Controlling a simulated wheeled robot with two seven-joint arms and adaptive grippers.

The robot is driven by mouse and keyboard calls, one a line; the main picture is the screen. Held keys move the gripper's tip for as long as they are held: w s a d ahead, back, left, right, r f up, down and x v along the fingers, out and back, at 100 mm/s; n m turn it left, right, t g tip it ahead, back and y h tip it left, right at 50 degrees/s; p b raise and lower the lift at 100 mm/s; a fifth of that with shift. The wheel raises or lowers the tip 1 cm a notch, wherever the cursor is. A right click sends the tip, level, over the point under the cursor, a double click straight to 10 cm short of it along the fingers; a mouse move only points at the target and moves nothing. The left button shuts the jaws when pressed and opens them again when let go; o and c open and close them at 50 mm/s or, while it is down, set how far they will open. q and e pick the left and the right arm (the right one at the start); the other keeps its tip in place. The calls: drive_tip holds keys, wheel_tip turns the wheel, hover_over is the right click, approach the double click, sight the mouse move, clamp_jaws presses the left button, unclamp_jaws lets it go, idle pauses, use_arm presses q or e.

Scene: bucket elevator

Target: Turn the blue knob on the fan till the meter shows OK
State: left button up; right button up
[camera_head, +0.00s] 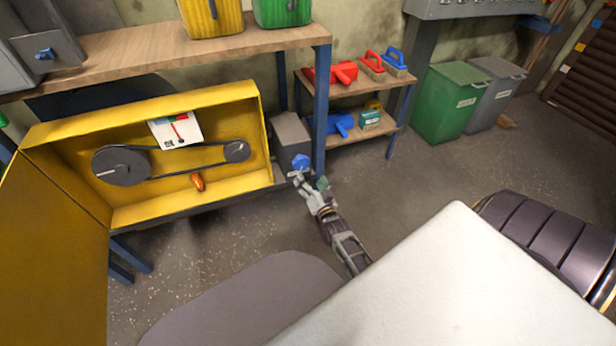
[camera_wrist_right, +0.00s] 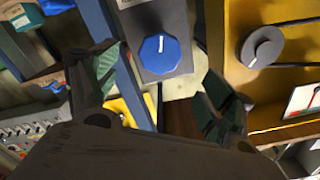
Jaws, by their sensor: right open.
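The blue knob (camera_head: 301,161) is on the end of a grey box (camera_head: 290,133) beside the open yellow housing (camera_head: 192,102). In the right wrist view the knob (camera_wrist_right: 160,57) shows a white mark near its top. My right gripper (camera_head: 309,183) is open just in front of the knob. In the wrist view its fingers (camera_wrist_right: 160,78) stand apart on either side, with no clear contact. The meter (camera_head: 176,130) is a white card with a coloured strip and red needle; its reading is too small to tell. My left gripper is not in view.
The yellow housing holds two dark pulleys (camera_head: 121,165) with a belt and an orange handle (camera_head: 198,182). A blue table leg (camera_head: 320,110) stands close right of the knob. A shelf (camera_head: 350,88) with tools and a green bin (camera_head: 450,102) stand farther back.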

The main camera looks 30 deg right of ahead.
drive_tip(key=shift+v, duration=0.75)
idle(1.4)
